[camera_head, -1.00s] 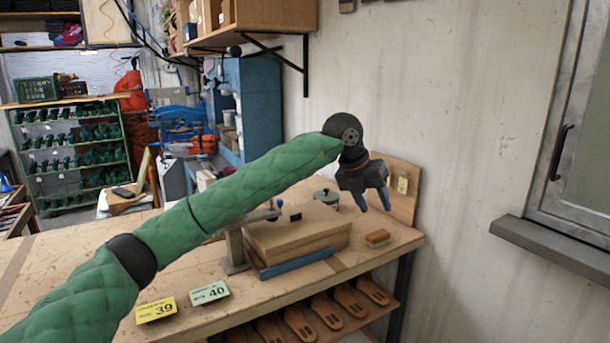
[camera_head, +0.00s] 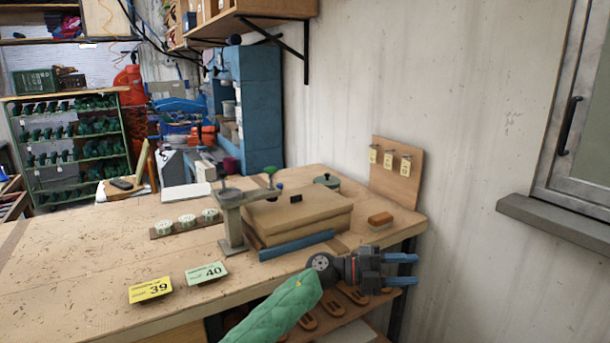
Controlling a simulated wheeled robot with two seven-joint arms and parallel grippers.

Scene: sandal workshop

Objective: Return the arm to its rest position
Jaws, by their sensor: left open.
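My left gripper (camera_head: 401,270) is at the front right of the workbench (camera_head: 85,245), just past its front edge and in front of the lower shelf. Its blue fingers point right and stand apart, with nothing between them. My green-sleeved left arm (camera_head: 275,312) comes up from the bottom edge and hides part of the shelf. My right gripper does not show.
On the bench are a brown box (camera_head: 298,215), a blue bar (camera_head: 297,246), a grey clamp stand (camera_head: 232,220), a brush-like block (camera_head: 380,221) and cards 39 (camera_head: 150,290) and 40 (camera_head: 206,273). A tag board (camera_head: 397,172) leans on the wall. Soles lie on the shelf below.

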